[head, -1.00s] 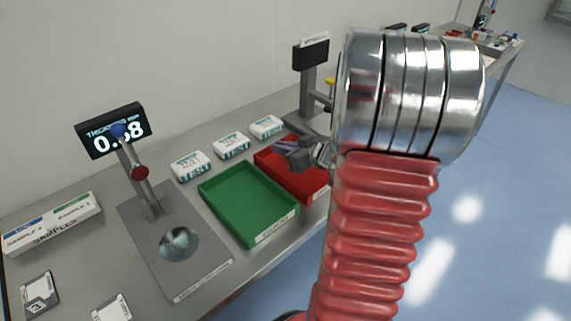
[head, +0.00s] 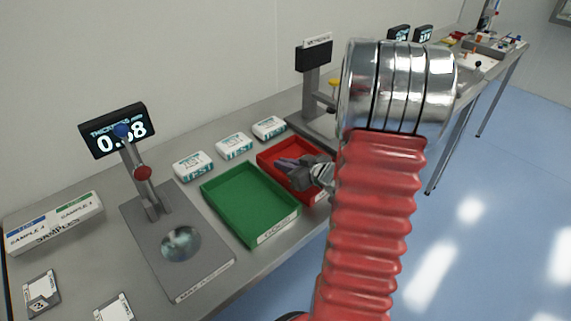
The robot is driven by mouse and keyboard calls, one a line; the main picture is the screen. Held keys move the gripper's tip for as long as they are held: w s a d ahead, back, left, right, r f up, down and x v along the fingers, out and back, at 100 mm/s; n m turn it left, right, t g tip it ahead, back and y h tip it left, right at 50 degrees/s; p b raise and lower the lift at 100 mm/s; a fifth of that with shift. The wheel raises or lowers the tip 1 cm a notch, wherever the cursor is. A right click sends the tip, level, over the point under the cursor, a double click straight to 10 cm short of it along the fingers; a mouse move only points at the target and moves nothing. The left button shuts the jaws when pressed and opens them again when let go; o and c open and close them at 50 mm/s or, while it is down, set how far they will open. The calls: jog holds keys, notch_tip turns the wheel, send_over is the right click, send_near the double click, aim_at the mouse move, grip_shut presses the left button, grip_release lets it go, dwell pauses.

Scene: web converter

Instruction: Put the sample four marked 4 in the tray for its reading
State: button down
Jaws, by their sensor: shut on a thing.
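My gripper (head: 297,168) is over the red tray (head: 318,197), partly hiding its inside. It is shut on a thin purplish-grey piece (head: 287,161); its marking cannot be read, so I cannot tell if it is sample four. The green tray (head: 245,205) is left of the red one and empty; its front label is too small to read surely. The thickness gauge's display (head: 118,131) shows a reading like 0.58 or 0.68, its middle digit partly covered by a blue knob. The gauge's base plate (head: 150,235) carries a round shiny disc (head: 181,244).
A card marked 3 (head: 41,293) and another card (head: 115,308) lie at the front left. A white SAMPLES box (head: 54,222) stands behind them. White TEST boxes (head: 234,147) line up behind the trays. A second instrument (head: 314,80) stands beyond. My arm hides the bench at right.

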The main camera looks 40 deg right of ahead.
jog(key=shift+f, duration=0.2)
jog(key=c, duration=1.9)
grip_release()
jog(key=shift+r, duration=0.1)
jog(key=shift+s+r, duration=0.25)
jog(key=shift+s, duration=0.25)
jog(key=v, duration=1.1)
